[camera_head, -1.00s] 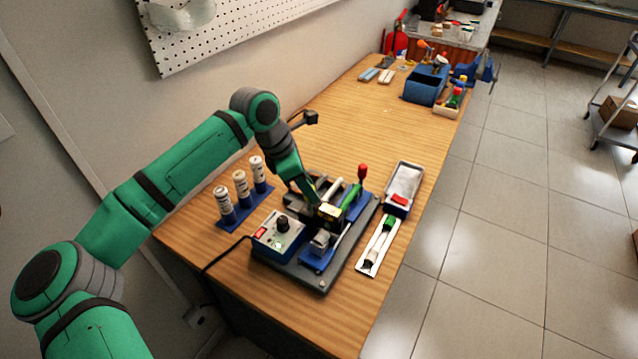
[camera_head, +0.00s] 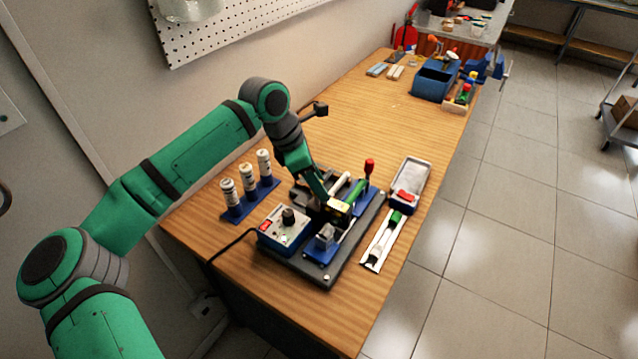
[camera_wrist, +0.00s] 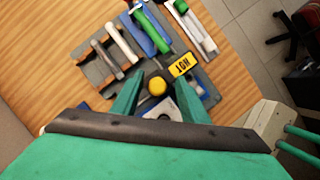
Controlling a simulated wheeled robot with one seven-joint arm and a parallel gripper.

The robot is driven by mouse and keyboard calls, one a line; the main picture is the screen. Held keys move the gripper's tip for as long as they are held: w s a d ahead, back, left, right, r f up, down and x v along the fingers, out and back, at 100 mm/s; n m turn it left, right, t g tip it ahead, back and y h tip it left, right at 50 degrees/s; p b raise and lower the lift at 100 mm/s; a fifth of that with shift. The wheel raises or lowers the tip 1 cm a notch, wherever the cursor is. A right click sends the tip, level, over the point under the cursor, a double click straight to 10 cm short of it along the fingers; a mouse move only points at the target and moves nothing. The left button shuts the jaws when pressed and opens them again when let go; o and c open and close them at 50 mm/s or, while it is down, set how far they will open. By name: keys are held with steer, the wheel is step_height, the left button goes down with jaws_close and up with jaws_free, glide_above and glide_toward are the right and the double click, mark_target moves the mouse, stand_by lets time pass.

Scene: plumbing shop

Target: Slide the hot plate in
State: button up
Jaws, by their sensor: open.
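The hot plate (camera_wrist: 184,66) is a dark block with a yellow label reading HOT and a round yellow knob (camera_wrist: 157,86). It sits in the welding rig among the pipe clamps; its yellow label (camera_head: 340,207) shows in the head view. My gripper (camera_wrist: 157,94) is open, its green fingers on either side of the yellow knob. I cannot tell whether they touch it. In the head view my gripper (camera_head: 325,204) points down at the rig and partly hides the plate.
The rig's dark base (camera_head: 340,268) carries a control box (camera_head: 285,229) with a black knob, beside my gripper. A red-knobbed lever (camera_head: 369,168) stands close by. A bottle rack (camera_head: 250,200) is left, a grey tray (camera_head: 411,185) right.

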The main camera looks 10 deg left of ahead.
steer(key=v, duration=1)
steer(key=shift+w, duration=0.1)
